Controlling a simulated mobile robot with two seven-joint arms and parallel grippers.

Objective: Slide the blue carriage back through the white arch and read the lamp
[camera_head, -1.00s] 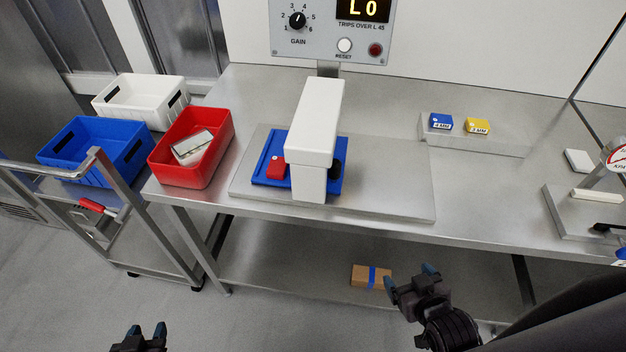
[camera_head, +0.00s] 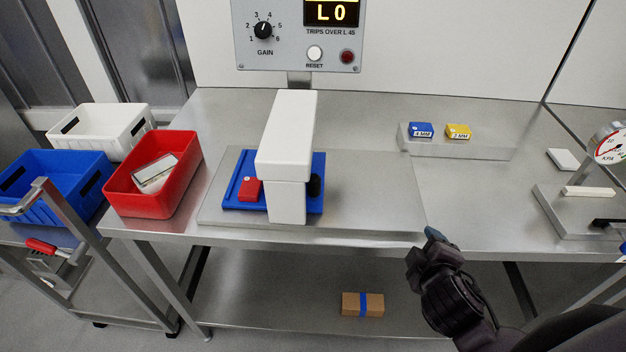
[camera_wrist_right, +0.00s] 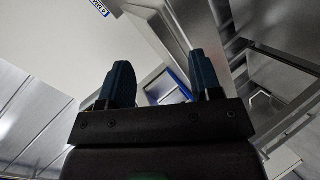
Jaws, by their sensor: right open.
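The blue carriage (camera_head: 240,190) lies on a steel plate under the white arch (camera_head: 287,150), showing on both sides of its post. A red block (camera_head: 249,189) sits on the carriage left of the post, and a black knob (camera_head: 315,186) is at its right end. Above, the grey panel's display (camera_head: 332,12) reads "L0"; a dark red lamp (camera_head: 347,57), seemingly unlit, is beside the white reset button (camera_head: 314,53). My right gripper (camera_head: 432,243) is open and empty in front of the bench edge, right of the arch; its fingers show in the wrist view (camera_wrist_right: 160,85).
A red bin (camera_head: 187,178) holding a pale packet (camera_head: 154,173) stands left of the plate. Blue and yellow blocks (camera_head: 458,131) sit on a low ledge at the back. A gauge stand (camera_head: 575,217) is at right. A cardboard box (camera_head: 362,304) lies on the lower shelf.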

